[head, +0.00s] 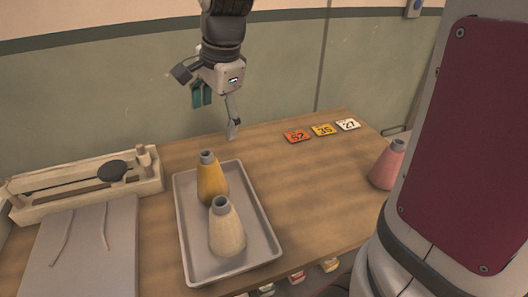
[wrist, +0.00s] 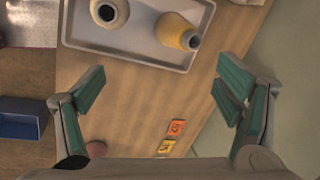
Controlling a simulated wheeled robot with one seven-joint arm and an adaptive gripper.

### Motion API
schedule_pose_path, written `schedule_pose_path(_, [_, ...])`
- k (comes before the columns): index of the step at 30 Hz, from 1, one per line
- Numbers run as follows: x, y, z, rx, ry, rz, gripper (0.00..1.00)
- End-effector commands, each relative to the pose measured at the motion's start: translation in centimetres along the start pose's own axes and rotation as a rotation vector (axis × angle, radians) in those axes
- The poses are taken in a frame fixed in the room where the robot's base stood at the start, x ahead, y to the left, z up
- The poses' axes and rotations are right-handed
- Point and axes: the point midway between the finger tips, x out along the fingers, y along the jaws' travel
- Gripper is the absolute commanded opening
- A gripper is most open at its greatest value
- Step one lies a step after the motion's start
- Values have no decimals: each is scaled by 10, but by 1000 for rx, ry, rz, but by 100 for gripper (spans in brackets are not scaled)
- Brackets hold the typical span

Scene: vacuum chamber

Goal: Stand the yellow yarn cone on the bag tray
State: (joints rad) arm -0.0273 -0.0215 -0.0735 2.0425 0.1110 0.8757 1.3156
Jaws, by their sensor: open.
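The yellow yarn cone (head: 211,184) stands upright on a grey rimmed tray (head: 264,222), behind a cream cone (head: 227,236). In the wrist view the yellow cone (wrist: 176,31) is near the top, inside the tray's edge (wrist: 120,51), with the cream cone (wrist: 108,11) to its left. My gripper (head: 216,112) hangs in the air above the back of the table, above and beyond the yellow cone. In the wrist view my gripper (wrist: 160,92) has its fingers wide apart with nothing between them. I see no label marking this as the bag tray.
A pink cone (head: 388,166) stands at the table's right. Number cards (head: 323,130) lie at the back right. A wooden rack (head: 85,182) and a flat grey, bag-like piece with cords (head: 82,252) are at the left. The table right of the tray is clear.

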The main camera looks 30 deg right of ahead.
Motion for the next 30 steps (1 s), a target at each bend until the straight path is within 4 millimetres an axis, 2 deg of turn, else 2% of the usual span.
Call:
schedule_pose_path(1, [-16, 15, 4, -108, 7, -23, 85])
schedule_pose_path(6, [-50, 64, 14, -498, 47, -72, 85])
schedule_pose_path(12, [-73, 123, 24, -949, 128, -109, 85])
schedule_pose_path(16, [-78, 154, 28, -1192, 185, -113, 85])
schedule_pose_path(22, [-78, 180, 30, -1402, 238, -104, 85])
schedule_pose_path(30, [-78, 184, 30, -1437, 244, -100, 85])
